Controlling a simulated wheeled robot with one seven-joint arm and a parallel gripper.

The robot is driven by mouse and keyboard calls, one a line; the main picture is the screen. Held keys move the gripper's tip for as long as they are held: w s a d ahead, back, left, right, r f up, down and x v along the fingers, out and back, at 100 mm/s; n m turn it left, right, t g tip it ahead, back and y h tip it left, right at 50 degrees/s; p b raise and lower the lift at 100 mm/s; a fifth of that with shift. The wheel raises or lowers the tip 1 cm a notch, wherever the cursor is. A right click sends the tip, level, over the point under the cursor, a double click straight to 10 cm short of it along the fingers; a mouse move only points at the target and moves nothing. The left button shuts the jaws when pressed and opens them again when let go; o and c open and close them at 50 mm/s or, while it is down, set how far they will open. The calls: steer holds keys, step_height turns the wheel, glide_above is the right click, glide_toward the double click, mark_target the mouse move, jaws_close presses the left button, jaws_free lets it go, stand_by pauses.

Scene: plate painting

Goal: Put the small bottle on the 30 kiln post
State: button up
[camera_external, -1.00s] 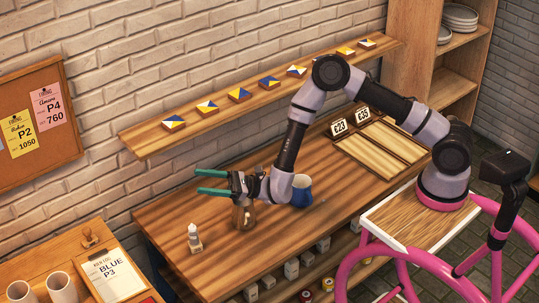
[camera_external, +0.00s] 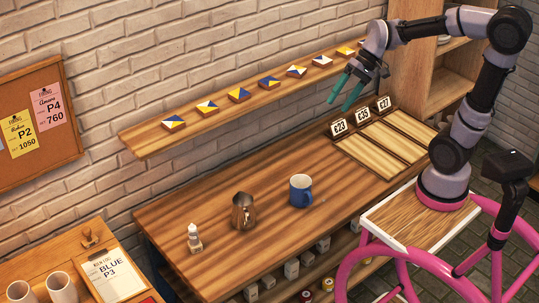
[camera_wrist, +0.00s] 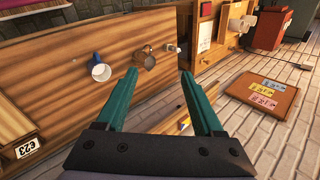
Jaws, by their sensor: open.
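A small white bottle-like thing (camera_external: 193,231) stands upright on the near left part of the table, seemingly on a small pale block (camera_external: 195,247). It shows as a small white shape in the wrist view (camera_wrist: 172,48). Several pale grey blocks, perhaps kiln posts (camera_external: 291,268), stand on the shelf below the table top; no number is readable on them. Small bottles or jars with coloured parts (camera_external: 327,285) also stand down there, partly cut off. My gripper (camera_external: 340,104) is open and empty, raised above the table's back right, far from all of these.
A metal pitcher (camera_external: 243,212) and a blue mug (camera_external: 300,191) stand mid-table. Boards with price signs (camera_external: 362,114) lie at the right. A wall shelf (camera_external: 150,143) holds several tiles close to my gripper. A clipboard (camera_external: 113,274) and cups lie on the left table.

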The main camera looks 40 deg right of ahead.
steer(key=s+d+r+t+h, duration=0.1)
steer(key=d+t+h, duration=0.2)
steer(key=d, duration=0.6)
steer(key=s+d+r+m+t+h, duration=0.1)
steer(key=s+d+t+h, duration=0.1)
steer(key=d, duration=0.7)
steer(key=shift+s+r+m+t+h, duration=0.3)
steer(key=shift+r+t+h, duration=0.1)
steer(key=shift+t, duration=0.2)
